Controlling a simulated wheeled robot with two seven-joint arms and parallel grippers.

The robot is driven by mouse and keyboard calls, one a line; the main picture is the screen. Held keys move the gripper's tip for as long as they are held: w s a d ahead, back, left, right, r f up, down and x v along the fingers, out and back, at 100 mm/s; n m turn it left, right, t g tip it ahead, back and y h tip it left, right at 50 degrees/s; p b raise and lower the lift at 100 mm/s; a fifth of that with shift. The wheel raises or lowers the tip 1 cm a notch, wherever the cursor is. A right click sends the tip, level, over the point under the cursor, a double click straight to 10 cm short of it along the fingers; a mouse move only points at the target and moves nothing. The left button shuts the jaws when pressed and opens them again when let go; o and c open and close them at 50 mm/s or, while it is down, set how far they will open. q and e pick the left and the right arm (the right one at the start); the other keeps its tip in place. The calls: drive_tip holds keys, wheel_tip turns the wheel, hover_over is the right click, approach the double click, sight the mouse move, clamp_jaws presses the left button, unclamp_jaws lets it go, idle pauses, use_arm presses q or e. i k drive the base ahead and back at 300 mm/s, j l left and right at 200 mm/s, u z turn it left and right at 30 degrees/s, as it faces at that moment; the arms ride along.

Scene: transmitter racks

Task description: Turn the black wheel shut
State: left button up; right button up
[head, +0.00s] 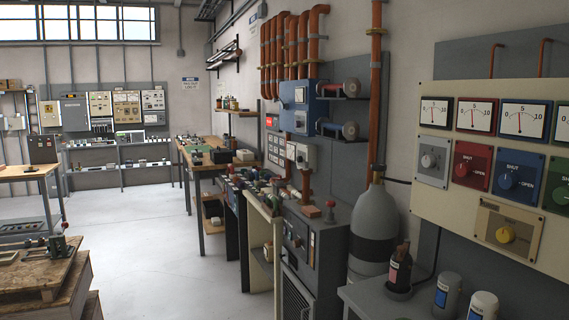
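A cream control panel (455,205) fills the right side of the head view. A green plate (560,180) is cut off by the right edge. The red and blue plates read SHUT and OPEN. I cannot make out a clearly black wheel. Neither gripper is in view.
Several dials (480,115) line the panel's top. A grey bench (360,300) below holds a dark bottle (400,268) and grey canisters (448,292). A grey cylinder (374,222) stands left of the panel. A wooden crate (40,275) is front left. The floor (150,240) between is clear.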

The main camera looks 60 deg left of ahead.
sight(378, 167)
drive_tip(key=u, duration=1.5)
drive_tip(key=j+z, duration=0.1)
drive_tip(key=z, duration=0.4)
drive_tip(key=i+j+z, duration=0.1)
drive_tip(key=z, duration=0.4)
drive_tip(key=j+z, duration=0.2)
drive_tip(key=z, duration=0.25)
drive_tip(key=j+z, duration=0.2)
drive_tip(key=j, duration=0.25)
drive_tip(key=j+z, duration=0.2)
drive_tip(key=j, duration=0.2)
drive_tip(key=k+j+z, duration=0.15)
drive_tip(key=j, duration=0.25)
drive_tip(key=k+j+z, duration=0.2)
drive_tip(key=j, duration=0.25)
drive_tip(key=j+z, duration=0.2)
drive_tip(key=j, duration=0.2)
drive_tip(key=k+j, duration=0.1)
drive_tip(key=j, duration=0.2)
drive_tip(key=k+j, duration=0.1)
drive_tip(key=j, duration=0.15)
drive_tip(key=k+j, duration=0.15)
drive_tip(key=j, duration=0.15)
